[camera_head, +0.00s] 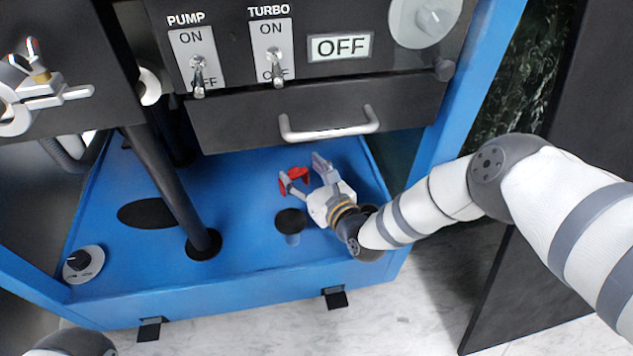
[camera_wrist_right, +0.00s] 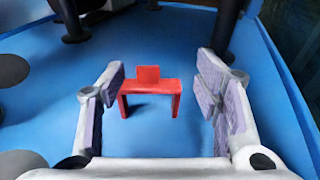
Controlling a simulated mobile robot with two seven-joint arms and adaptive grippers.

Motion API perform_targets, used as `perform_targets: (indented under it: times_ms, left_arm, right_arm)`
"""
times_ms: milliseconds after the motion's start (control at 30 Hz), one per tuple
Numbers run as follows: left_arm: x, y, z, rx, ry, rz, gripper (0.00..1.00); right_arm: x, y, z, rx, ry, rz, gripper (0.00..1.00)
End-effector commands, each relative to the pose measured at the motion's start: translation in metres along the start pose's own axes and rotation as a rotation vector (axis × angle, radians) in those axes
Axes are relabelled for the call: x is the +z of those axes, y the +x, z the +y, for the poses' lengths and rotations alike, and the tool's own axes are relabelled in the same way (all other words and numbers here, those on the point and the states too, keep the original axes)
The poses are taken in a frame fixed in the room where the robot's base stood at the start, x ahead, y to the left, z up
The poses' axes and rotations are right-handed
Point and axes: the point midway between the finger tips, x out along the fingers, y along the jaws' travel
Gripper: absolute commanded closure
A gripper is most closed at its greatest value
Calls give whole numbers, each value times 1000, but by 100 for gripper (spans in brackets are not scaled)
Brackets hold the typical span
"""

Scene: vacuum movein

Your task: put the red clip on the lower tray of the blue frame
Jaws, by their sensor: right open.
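The red clip (camera_wrist_right: 150,88) stands on the blue lower tray (camera_wrist_right: 160,40) in the right wrist view. It has a flat top, two legs and a small upright tab. In the head view the red clip (camera_head: 298,174) shows by the fingers of my right gripper (camera_head: 306,174), partly hidden by them. The lower tray (camera_head: 250,210) of the blue frame spans the middle of the head view. My right gripper is open in the right wrist view (camera_wrist_right: 160,95), its fingers on either side of the view, with the clip beyond and between them. My left gripper does not show.
A drawer (camera_head: 330,110) with a silver handle overhangs the tray's back. A black pole (camera_head: 170,180) rises from the tray, left of my right gripper. A dark round opening (camera_head: 148,214) and a knob (camera_head: 82,262) lie at the left. Bare blue surface surrounds the clip.

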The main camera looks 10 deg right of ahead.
Motion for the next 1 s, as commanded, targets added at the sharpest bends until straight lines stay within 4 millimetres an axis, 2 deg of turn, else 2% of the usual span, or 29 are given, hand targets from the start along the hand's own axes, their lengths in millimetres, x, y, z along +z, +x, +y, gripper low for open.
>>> perform_targets:
  times_ms: [33,200,400,567,1000]
  left_arm:
    - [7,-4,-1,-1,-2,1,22]
    - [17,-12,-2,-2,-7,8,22]
    - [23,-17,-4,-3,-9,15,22]
    - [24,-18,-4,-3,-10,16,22]
    - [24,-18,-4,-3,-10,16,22]
  right_arm:
    - [5,-13,-1,-2,2,1,42]
    - [6,-54,-1,-2,1,0,42]
    - [4,-85,-1,-2,-1,-3,42]
    - [2,-94,0,-1,0,-2,42]
    - [2,-94,1,1,0,-1,42]
